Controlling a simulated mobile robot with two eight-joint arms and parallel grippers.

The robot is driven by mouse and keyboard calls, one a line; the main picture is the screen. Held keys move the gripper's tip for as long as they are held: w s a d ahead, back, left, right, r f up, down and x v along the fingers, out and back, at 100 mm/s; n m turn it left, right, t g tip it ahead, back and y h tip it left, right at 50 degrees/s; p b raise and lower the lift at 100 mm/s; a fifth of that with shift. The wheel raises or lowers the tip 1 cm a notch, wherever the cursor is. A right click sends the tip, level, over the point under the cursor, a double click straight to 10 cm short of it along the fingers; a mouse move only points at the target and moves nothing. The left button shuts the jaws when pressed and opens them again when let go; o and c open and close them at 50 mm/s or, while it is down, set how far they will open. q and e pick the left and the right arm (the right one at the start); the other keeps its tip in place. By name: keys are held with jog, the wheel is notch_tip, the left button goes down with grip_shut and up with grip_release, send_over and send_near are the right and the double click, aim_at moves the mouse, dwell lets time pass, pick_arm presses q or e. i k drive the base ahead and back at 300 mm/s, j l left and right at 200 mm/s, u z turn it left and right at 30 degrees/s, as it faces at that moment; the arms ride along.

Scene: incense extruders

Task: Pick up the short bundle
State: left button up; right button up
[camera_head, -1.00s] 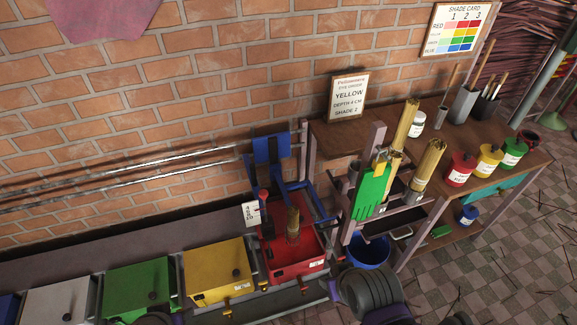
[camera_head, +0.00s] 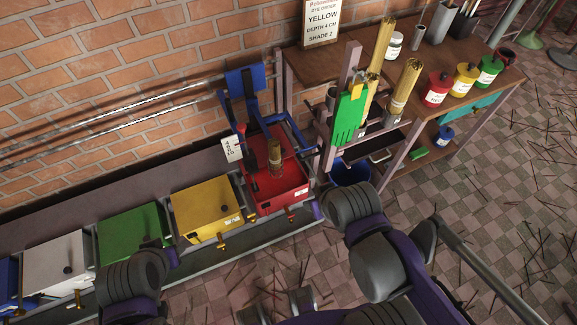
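Several tan stick bundles are in view. One bundle (camera_head: 275,153) stands upright in the red box (camera_head: 280,192) and shows the shortest length; its lower end is inside the box. Three longer-looking bundles stand at the wooden bench: one at the back (camera_head: 385,40), one behind the green glove (camera_head: 371,92) and one leaning right (camera_head: 404,84). Their lower ends are partly hidden, so I cannot compare full lengths. My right gripper (camera_head: 318,210) is in front of the red box, apart from every bundle. Neither gripper's fingers show clearly.
Yellow (camera_head: 208,210), green (camera_head: 135,238) and white (camera_head: 58,265) lidded boxes run left along the rail. A blue clamp frame (camera_head: 250,95) rises behind the red box. A blue bucket (camera_head: 349,174) stands to its right. An order sign (camera_head: 320,22) reads yellow, 4 cm, shade 2.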

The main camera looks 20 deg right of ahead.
aim_at(274, 143)
jog(key=i+l+u, duration=0.15)
jog(key=u, duration=0.2)
jog(key=i+l+u, duration=0.1)
jog(key=l+u, duration=0.3)
jog(key=i+l+u, duration=0.1)
jog(key=l+u, duration=0.25)
jog(key=j, duration=0.1)
